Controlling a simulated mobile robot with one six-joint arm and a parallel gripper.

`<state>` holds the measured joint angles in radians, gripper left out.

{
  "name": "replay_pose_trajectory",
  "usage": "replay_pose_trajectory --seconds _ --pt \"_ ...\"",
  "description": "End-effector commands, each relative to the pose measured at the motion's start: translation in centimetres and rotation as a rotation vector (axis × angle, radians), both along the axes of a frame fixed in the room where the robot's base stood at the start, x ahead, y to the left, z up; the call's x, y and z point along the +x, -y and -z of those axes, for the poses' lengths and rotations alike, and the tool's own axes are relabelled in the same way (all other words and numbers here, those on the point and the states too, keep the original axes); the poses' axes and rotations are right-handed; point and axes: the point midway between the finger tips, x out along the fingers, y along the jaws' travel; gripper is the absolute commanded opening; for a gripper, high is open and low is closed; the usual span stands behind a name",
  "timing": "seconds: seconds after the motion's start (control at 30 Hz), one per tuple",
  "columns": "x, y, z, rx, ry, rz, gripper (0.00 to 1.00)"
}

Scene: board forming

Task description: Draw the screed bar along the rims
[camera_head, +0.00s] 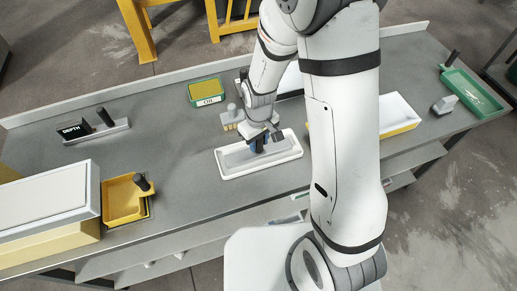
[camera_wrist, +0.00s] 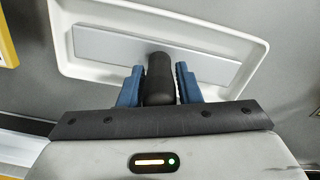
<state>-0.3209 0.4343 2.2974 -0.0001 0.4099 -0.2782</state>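The screed bar (camera_wrist: 104,44) is a flat grey bar with an upright black handle (camera_wrist: 160,78). It lies lengthwise inside a shallow white tray (camera_head: 232,173), whose rim (camera_wrist: 68,66) also shows around it in the wrist view. My gripper (camera_head: 259,145) is over the middle of the tray. Its two blue fingers (camera_wrist: 159,90) stand on either side of the handle and close on it. The bar's underside and how it meets the tray are hidden.
A grey bar with a handle (camera_head: 97,132) lies by a DEPTH sign (camera_head: 74,130). A yellow bin (camera_head: 122,201) stands left. A small tool (camera_head: 231,119) and a green-yellow box (camera_head: 206,91) are behind the tray. A green tray (camera_head: 470,90) is far right. The bench between bin and tray is clear.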

Motion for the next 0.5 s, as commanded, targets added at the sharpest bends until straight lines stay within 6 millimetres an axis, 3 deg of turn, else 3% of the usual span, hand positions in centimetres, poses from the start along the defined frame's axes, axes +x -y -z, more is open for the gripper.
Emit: replay_pose_trajectory --seconds 0.37,0.5 --pt "0.01 0.04 -0.01 0.000 0.000 0.001 0.00" --pt "0.04 0.04 -0.05 0.001 0.001 0.001 0.00"
